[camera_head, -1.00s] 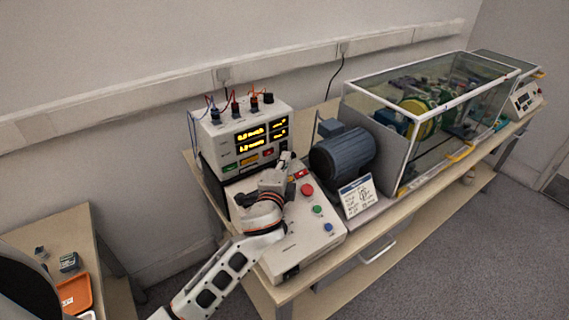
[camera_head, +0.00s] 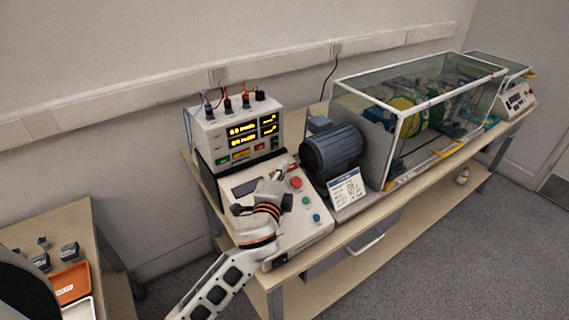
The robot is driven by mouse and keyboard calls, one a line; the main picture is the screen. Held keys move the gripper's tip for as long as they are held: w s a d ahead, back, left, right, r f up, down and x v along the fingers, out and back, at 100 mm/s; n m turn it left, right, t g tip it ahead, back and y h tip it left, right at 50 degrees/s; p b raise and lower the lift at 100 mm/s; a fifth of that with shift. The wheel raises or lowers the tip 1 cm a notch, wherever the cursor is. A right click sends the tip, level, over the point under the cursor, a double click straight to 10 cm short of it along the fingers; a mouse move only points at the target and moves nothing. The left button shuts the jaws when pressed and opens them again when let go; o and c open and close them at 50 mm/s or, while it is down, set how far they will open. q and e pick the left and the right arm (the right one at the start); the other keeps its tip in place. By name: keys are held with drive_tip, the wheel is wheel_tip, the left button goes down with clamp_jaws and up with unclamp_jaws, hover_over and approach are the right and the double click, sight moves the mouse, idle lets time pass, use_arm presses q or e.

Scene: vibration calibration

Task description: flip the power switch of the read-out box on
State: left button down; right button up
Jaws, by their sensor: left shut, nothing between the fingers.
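The read-out box (camera_head: 206,136) is a pale box at the back left of the long bench. Its display (camera_head: 255,132) glows with yellow digits, and small green, yellow and red controls sit below it. I cannot tell which of these is the power switch. My left gripper (camera_head: 284,168) is shut and empty. It is in front of the box's lower right side, above the sloped control panel (camera_head: 306,232), apart from the box as far as I can see. My left arm hides part of that panel. My right gripper is not in view.
The panel has red, green and blue buttons (camera_head: 296,183). A dark motor (camera_head: 332,150) and a white card (camera_head: 348,190) stand to its right, then a glass-covered rig (camera_head: 425,105). A side table at left holds an orange tray (camera_head: 70,283). Cables rise from the box's top.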

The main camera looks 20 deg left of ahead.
use_arm(q)
drive_tip(key=s, duration=0.6)
drive_tip(key=shift+d+f+b, duration=0.1)
drive_tip(key=shift+f+b, duration=0.25)
drive_tip(key=shift+f, duration=0.05)
drive_tip(key=shift+s, duration=0.5)
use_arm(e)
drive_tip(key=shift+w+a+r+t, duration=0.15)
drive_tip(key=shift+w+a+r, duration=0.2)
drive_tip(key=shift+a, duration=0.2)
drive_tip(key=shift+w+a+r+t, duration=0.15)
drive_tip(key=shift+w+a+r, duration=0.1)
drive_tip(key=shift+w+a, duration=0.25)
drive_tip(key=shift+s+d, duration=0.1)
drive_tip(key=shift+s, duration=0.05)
